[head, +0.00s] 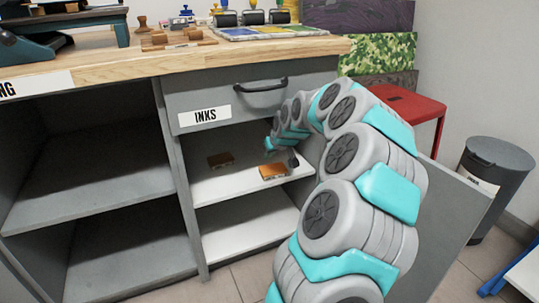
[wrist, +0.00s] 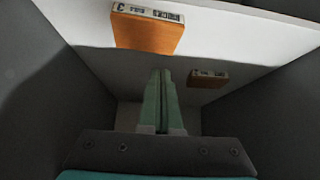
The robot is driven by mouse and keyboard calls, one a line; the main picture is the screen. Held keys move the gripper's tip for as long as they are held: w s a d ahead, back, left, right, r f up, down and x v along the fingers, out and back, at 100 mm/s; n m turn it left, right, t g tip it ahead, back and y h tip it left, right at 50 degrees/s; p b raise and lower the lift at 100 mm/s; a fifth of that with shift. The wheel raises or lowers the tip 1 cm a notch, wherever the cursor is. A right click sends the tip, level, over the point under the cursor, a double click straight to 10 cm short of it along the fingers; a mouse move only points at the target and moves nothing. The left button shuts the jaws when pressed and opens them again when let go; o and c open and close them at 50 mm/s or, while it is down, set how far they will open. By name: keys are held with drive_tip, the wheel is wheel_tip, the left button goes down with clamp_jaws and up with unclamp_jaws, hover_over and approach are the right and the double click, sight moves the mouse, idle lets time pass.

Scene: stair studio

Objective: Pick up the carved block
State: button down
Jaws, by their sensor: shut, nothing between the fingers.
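Two orange-brown wooden blocks with lettered edges lie on the white upper shelf (head: 222,188) of the cabinet. The brighter block (head: 273,171) is nearer the shelf's front edge, and a darker block (head: 220,160) lies farther back to the left. In the wrist view one block (wrist: 146,32) shows large at the top, and the other block (wrist: 208,79) shows smaller, right of the fingers. I cannot tell which is the carved block. My gripper (wrist: 161,74) is shut and empty, apart from both blocks in the picture. Its fingertips are unclear in the head view.
A drawer labelled INKS (head: 204,115) sits directly above the shelf space. Grey side walls bound the compartment. A grey panel (head: 437,215) stands right of my arm, with a red stool (head: 412,106) and dark bin (head: 490,175) beyond. The lower shelf (head: 245,228) is clear.

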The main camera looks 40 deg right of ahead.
sight(266, 169)
drive_tip(key=x, duration=0.6)
drive_tip(key=shift+w+f, duration=0.2)
drive_tip(key=shift+s+a+b, duration=0.15)
drive_tip(key=shift+s+b, duration=0.4)
drive_tip(key=shift+s, duration=0.5)
